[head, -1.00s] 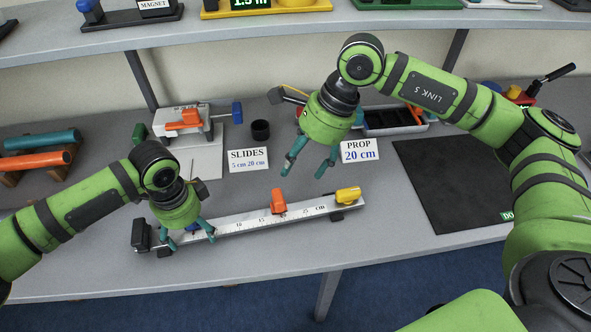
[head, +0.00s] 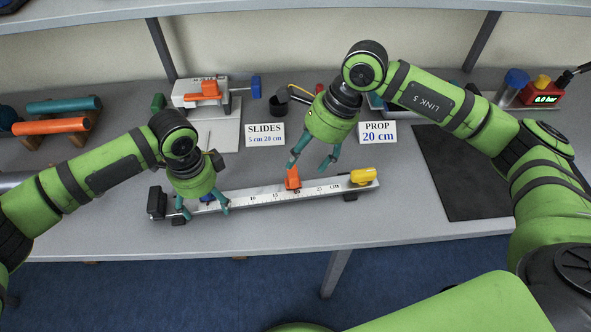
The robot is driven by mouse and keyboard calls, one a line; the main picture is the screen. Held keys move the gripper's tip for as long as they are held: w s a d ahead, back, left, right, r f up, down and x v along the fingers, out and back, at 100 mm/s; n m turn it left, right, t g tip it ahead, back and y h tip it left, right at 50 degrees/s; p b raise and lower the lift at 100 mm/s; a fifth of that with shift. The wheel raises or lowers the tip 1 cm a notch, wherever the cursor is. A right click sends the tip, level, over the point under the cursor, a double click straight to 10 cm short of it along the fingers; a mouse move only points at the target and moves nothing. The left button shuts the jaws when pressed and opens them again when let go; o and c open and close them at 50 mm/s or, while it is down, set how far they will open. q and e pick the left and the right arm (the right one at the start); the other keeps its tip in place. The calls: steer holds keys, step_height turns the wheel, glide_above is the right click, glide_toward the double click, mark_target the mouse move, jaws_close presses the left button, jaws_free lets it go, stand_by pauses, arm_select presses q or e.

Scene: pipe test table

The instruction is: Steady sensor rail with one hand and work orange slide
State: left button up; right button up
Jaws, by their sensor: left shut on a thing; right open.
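The sensor rail (head: 270,193) is a pale bar with a cm scale, lying near the table's front edge. It has a black end block at its left and a yellow piece (head: 363,176) near its right end. The orange slide (head: 293,178) sits on the rail right of its middle. A blue piece (head: 207,199) on the rail is partly hidden by my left gripper. My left gripper (head: 204,211) is shut on the rail near its left end. My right gripper (head: 308,163) is open just above the orange slide, its fingers pointing down; contact cannot be told.
A "SLIDES 5 cm 20 cm" card (head: 265,136) and a "PROP 20 cm" card (head: 380,133) stand behind the rail. A dark mat (head: 460,175) lies to the right. A clamp-like device (head: 205,92) and coloured cylinders (head: 52,126) are at the back left.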

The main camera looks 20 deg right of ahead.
mark_target(297, 172)
steer(key=x, duration=0.6)
steer(key=shift+a+f, duration=0.2)
steer(key=shift+f, duration=0.15)
jaws_close()
